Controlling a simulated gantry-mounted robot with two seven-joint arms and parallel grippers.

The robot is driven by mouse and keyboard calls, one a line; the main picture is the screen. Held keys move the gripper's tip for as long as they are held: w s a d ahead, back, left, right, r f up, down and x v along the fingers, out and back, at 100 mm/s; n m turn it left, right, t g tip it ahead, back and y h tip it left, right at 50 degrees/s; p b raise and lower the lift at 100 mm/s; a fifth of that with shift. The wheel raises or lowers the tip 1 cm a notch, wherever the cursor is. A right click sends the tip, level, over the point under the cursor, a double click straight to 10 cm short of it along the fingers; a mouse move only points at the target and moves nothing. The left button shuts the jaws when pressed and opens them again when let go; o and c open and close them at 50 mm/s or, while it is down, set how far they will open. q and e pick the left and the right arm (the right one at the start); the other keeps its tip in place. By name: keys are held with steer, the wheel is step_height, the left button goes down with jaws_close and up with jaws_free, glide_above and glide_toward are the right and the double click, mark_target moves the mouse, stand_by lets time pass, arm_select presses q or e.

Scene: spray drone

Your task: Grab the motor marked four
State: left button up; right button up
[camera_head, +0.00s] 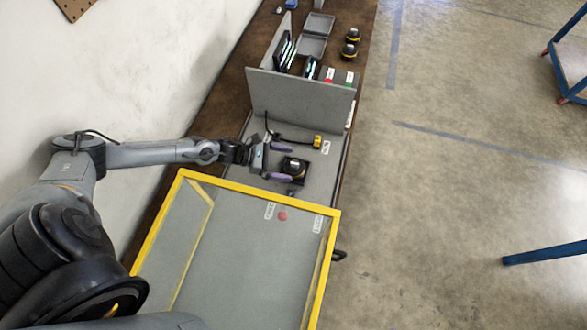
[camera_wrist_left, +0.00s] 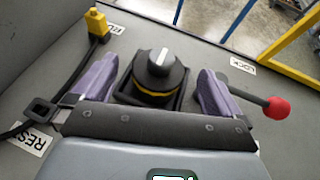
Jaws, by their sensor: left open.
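A black motor with a yellow band (camera_head: 296,165) sits in a square black holder on the grey bench top in the head view. It also shows in the left wrist view (camera_wrist_left: 157,75), with a white mark on top; I cannot read a number on it. My left gripper (camera_head: 285,163) is open, its purple fingers on either side of the motor, with gaps visible in the left wrist view (camera_wrist_left: 158,88). Two similar motors, one farther back (camera_head: 353,36) and one nearer (camera_head: 349,51), stand at the bench's far end, their markings too small to read. My right gripper is not in view.
A yellow-framed clear enclosure (camera_head: 262,192) stands just in front. A red-knobbed lever (camera_wrist_left: 276,107) is close to the right finger in the wrist view. A yellow plug on a black cable (camera_head: 317,141) lies behind the motor. A grey upright panel (camera_head: 300,105) stands beyond.

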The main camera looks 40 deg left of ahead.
mark_target(290, 164)
arm_select(q)
steer(key=shift+b+x, duration=0.65)
steer(key=shift+x, duration=1.35)
steer(key=shift+c, duration=0.5)
steer(key=c, duration=1.2)
steer(key=shift+r, duration=0.1)
steer(key=shift+c, duration=0.7)
steer(key=shift+r, duration=0.15)
